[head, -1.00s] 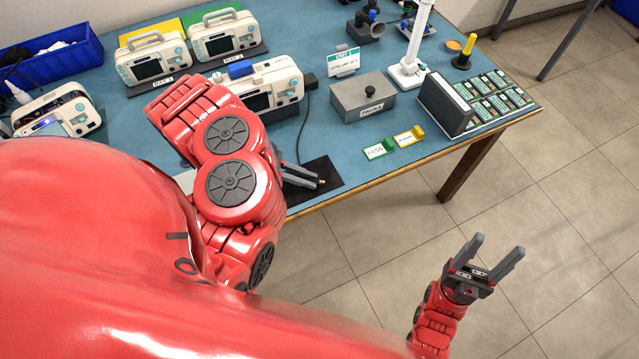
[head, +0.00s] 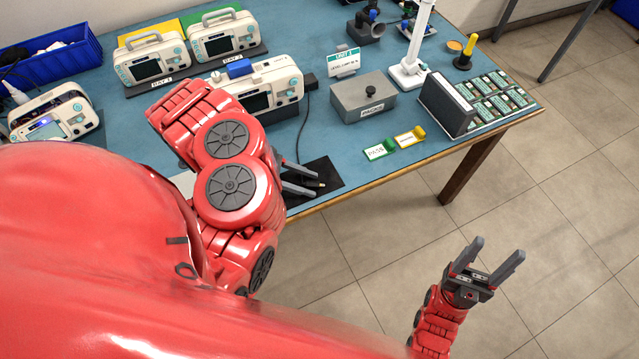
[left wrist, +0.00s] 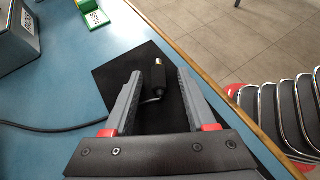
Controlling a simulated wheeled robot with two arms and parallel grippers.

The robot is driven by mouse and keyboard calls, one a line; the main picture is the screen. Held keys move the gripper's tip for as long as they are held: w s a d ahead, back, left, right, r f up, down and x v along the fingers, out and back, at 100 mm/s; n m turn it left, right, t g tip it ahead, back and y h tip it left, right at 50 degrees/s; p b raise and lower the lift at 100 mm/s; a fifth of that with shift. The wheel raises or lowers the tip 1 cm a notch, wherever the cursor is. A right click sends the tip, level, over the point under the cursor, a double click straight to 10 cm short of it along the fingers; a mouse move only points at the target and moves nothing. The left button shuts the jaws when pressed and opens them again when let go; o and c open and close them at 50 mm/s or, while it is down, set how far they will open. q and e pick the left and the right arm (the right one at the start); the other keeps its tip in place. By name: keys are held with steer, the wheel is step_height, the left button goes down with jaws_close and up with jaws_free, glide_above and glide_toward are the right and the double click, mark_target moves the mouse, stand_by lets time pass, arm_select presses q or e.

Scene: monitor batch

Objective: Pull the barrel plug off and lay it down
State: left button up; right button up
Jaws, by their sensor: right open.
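The barrel plug (left wrist: 157,78), a black cylinder with a bright metal tip, appears to lie on the black mat (left wrist: 110,75) at the bench's front edge. Its tip points away from my left gripper (left wrist: 157,74). The gripper's fingers are open, one on each side of the plug, with gaps visible. In the head view, the plug (head: 317,184) is small beside the fingertips of my left gripper (head: 312,182). A thin cable bends behind the plug. My right gripper (head: 492,250) is open and empty above the floor, clear of the bench.
A monitor (head: 283,87) with a black block at its side stands behind my left arm. A grey box (head: 361,101), green tag (head: 379,151) and yellow tag (head: 408,138) lie to the right. The bench's wooden edge (head: 387,177) runs close by the mat.

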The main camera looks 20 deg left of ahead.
arm_select(q)
steer(key=v, duration=1.7)
steer(key=shift+a, duration=0.2)
steer(key=shift+s+r, duration=0.1)
